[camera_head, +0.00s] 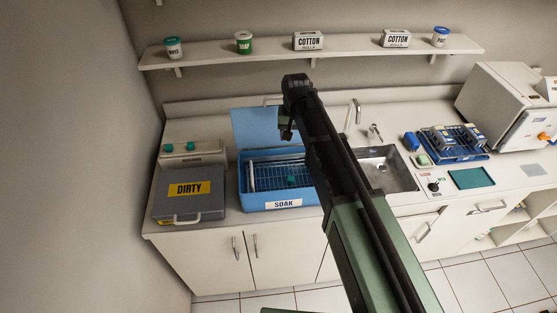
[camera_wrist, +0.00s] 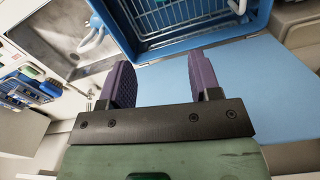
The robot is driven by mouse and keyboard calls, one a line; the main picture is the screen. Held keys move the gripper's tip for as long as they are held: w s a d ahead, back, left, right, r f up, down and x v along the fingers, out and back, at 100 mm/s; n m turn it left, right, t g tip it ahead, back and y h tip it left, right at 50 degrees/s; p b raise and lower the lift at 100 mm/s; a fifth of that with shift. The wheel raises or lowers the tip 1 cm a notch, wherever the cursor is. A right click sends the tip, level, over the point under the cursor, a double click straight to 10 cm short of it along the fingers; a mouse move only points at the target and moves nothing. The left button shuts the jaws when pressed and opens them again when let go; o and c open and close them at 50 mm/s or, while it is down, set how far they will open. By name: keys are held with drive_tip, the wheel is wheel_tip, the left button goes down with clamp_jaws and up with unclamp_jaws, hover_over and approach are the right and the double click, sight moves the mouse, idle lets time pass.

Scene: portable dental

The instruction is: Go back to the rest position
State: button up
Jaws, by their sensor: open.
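My gripper (camera_wrist: 160,82) is open and empty, with its two purple fingers spread apart in the wrist view. In the head view my gripper (camera_head: 286,133) hangs at the end of my arm, above the blue soak tub (camera_head: 246,196). The tub also shows in the wrist view (camera_wrist: 183,49), just beyond the fingers. The tub's blue lid (camera_head: 257,126) stands raised at its back. A wire basket sits inside the tub, with a small dark green item (camera_head: 291,181) in it. My arm hides the right part of the tub.
A grey box marked DIRTY (camera_head: 189,210) stands left of the tub. A metal sink (camera_head: 391,169) with a faucet (camera_head: 353,113) lies to the right, then a blue rack (camera_head: 453,155) and a white machine (camera_head: 497,95). A wall shelf (camera_head: 270,53) with jars and cotton boxes hangs behind.

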drive_tip(key=s+d+f+b, duration=0.6)
drive_tip(key=s+d, duration=0.3)
drive_tip(key=s, duration=0.1)
drive_tip(key=s+d+f+b, duration=0.5)
drive_tip(key=s+d, duration=0.5)
drive_tip(key=shift+s+f+m+b, duration=0.3)
drive_tip(key=shift+f+b, duration=0.05)
